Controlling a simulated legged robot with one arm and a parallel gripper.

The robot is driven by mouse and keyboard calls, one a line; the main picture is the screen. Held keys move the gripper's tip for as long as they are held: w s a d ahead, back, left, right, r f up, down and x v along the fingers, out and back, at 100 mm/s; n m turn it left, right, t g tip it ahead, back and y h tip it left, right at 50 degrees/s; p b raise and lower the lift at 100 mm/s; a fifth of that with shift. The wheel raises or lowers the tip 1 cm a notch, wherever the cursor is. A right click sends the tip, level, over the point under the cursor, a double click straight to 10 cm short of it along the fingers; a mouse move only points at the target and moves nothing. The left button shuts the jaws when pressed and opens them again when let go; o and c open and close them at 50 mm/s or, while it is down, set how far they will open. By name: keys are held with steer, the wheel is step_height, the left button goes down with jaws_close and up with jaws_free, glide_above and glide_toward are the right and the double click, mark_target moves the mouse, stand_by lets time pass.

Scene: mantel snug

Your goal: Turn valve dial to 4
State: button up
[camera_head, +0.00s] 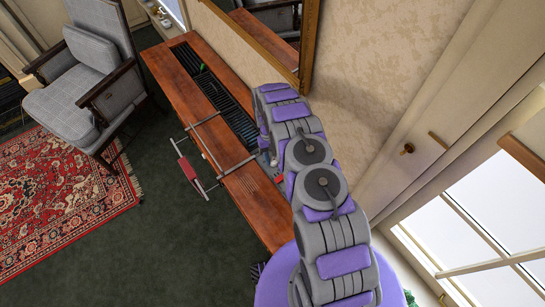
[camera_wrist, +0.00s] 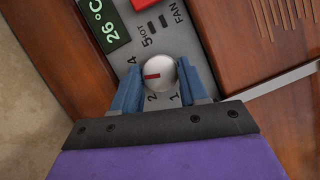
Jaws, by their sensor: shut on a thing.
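The valve dial (camera_wrist: 161,72) is a round pale knob with a red mark, set in a grey panel (camera_wrist: 205,62) in the wrist view. The red mark points left, below the printed 4 and toward my left finger. The numbers 1, 2, 4 and 5 HOT show around the dial; the spot between 2 and 4 is hidden by that finger. My gripper (camera_wrist: 159,93) has its blue fingers on both sides of the dial and is shut on it.
A green display (camera_wrist: 103,22) reading 26 °C and a red part (camera_wrist: 143,3) sit near the dial. The panel is in a long wooden cabinet (camera_head: 262,207) with a metal rack (camera_head: 205,150) across it. A framed mirror (camera_head: 268,38) hangs above. An armchair (camera_head: 85,88) stands left.

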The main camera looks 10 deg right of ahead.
steer(key=m+y, duration=0.1)
steer(key=m, duration=0.1)
steer(key=m+y, duration=0.1)
steer(key=m, duration=0.2)
steer(key=shift+w+d, duration=0.1)
steer(key=shift+d, duration=0.05)
steer(key=shift+m, duration=0.4)
steer(key=o, duration=1)
steer(key=shift+r, duration=0.1)
